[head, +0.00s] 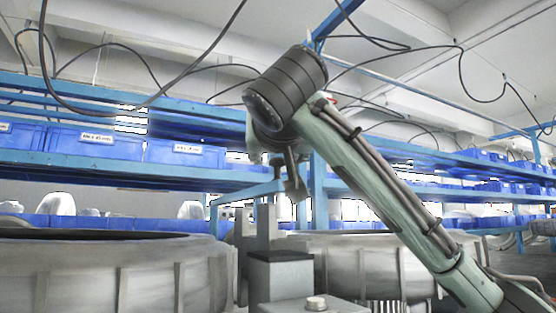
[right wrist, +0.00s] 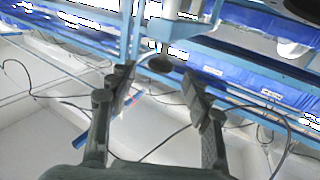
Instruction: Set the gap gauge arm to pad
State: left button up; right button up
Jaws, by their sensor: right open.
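A grey metal fixture (head: 280,272) stands at the bottom middle of the head view, with upright posts and a dark-topped block. It looks like the gap gauge, but I cannot make out its arm or pad for sure. My right gripper (head: 291,180) points down above the fixture, apart from it, and is partly hidden by my wrist. In the right wrist view its two fingers (right wrist: 160,87) are spread with nothing gripped. A small dark round piece (right wrist: 160,63) shows between and beyond the fingertips; I cannot tell what it belongs to. My left gripper is out of view.
Large pale ribbed round housings stand left (head: 110,275) and right (head: 365,262) of the fixture. A plate with a round knob (head: 317,303) is at the front. Blue shelves with blue bins (head: 95,143) stand behind. Black cables (head: 150,100) hang overhead.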

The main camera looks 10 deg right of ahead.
jog(key=s, duration=0.7)
jog(key=shift+s+a, duration=0.2)
jog(key=shift+a, duration=0.1)
